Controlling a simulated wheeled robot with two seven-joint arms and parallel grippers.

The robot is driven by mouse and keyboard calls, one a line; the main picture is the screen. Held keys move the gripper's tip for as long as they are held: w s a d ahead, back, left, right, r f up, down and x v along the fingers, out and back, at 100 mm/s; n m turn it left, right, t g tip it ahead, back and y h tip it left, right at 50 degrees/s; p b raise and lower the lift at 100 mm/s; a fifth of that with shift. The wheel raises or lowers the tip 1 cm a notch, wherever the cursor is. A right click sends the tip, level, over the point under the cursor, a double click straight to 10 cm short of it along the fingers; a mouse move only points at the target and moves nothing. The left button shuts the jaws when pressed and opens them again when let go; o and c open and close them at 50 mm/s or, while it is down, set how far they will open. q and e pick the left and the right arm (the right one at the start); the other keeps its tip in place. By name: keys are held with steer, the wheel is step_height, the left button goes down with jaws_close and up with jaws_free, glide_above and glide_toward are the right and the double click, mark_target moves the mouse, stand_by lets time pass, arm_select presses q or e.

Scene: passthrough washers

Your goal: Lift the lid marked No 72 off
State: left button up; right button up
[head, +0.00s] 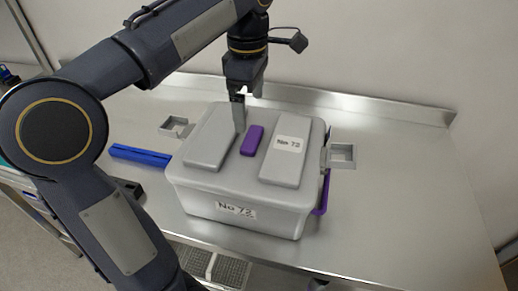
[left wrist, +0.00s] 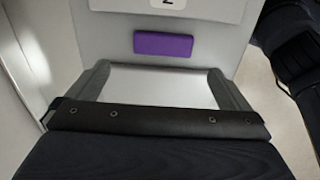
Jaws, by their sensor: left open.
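The grey lid (head: 222,180) marked No 72 sits on a grey box (head: 250,216) on the steel counter. It has two raised panels, a No 72 label (head: 289,143) on the right one, and a purple grip (head: 252,140) between them. The box front also bears a No 72 label (head: 236,209). My left gripper (head: 239,112) points down over the rear of the lid, left of the purple grip; whether it touches is unclear. In the left wrist view, its open fingers (left wrist: 158,85) are apart with nothing held, and the purple grip (left wrist: 163,44) shows beyond them.
A blue bar (head: 140,155) lies at left. The steel counter (head: 410,190) is clear at right, with a raised back edge.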

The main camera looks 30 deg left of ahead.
mark_target(252, 137)
arm_select(q)
steer(key=shift+s+d+f, duration=0.1)
steer(key=shift+f, duration=0.5)
steer(key=f, duration=0.3)
steer(key=f+b, duration=0.1)
steer(key=f, duration=0.2)
steer(key=shift+d+f, duration=0.2)
steer(key=shift+f, duration=0.05)
steer(key=c, duration=1.4)
steer(key=shift+r, duration=0.1)
steer(key=shift+c, duration=0.3)
